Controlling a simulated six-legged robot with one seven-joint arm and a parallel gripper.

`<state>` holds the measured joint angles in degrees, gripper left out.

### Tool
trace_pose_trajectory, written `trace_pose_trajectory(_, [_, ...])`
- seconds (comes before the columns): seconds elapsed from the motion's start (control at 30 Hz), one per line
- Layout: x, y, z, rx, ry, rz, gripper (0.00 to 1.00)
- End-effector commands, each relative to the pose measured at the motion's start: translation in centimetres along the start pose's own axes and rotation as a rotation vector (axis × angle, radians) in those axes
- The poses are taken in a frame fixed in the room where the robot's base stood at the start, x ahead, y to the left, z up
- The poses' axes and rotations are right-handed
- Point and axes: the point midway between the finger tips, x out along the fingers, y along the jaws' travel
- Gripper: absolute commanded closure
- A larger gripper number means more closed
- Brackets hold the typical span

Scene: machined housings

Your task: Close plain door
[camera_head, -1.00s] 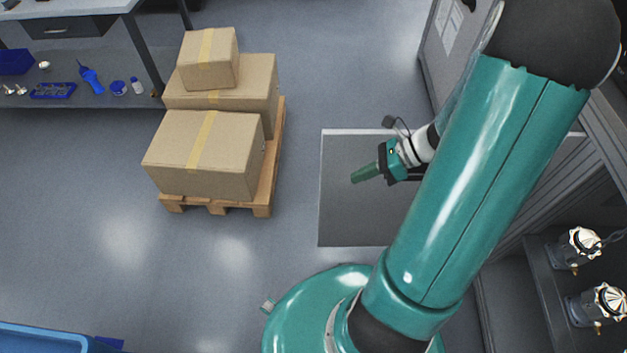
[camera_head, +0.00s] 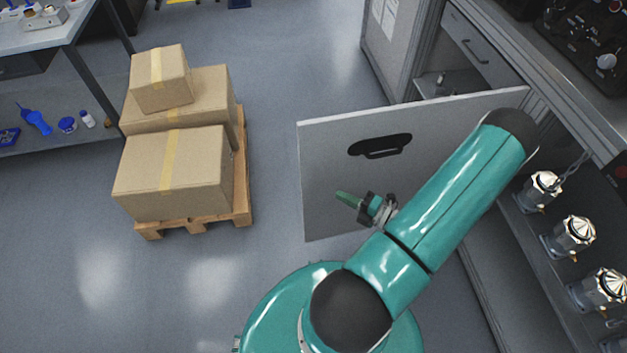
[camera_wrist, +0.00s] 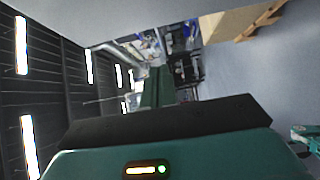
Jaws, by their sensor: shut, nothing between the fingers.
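The plain door (camera_head: 325,165) is a flat light-grey panel with a black recessed handle (camera_head: 381,145). It stands open, sticking out to the left from the cabinet (camera_head: 480,45) at right. My gripper (camera_head: 347,198) is shut and empty. In the head view it lies in front of the door's face, below the handle, with its green fingers pointing left. I cannot tell whether it touches the door. My arm hides the door's lower right part. In the wrist view the shut green fingers (camera_wrist: 155,88) show at the middle, and the handle is not visible.
Cardboard boxes (camera_head: 165,170) stand on a wooden pallet (camera_head: 243,195) at left, with clear floor between them and the door. Several metal pots (camera_head: 573,237) stand on a shelf at right. A workbench (camera_head: 40,38) is at the upper left.

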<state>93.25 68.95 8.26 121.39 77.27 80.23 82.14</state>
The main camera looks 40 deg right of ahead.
Motion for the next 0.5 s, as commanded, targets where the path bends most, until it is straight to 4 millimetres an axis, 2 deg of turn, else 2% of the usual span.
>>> trace_pose_trajectory(0.17, [1.7,0.1,0.3,-0.002,0.002,0.000,1.00])
trace_pose_trajectory(0.5, [8.4,0.1,0.2,-0.004,0.007,0.001,1.00])
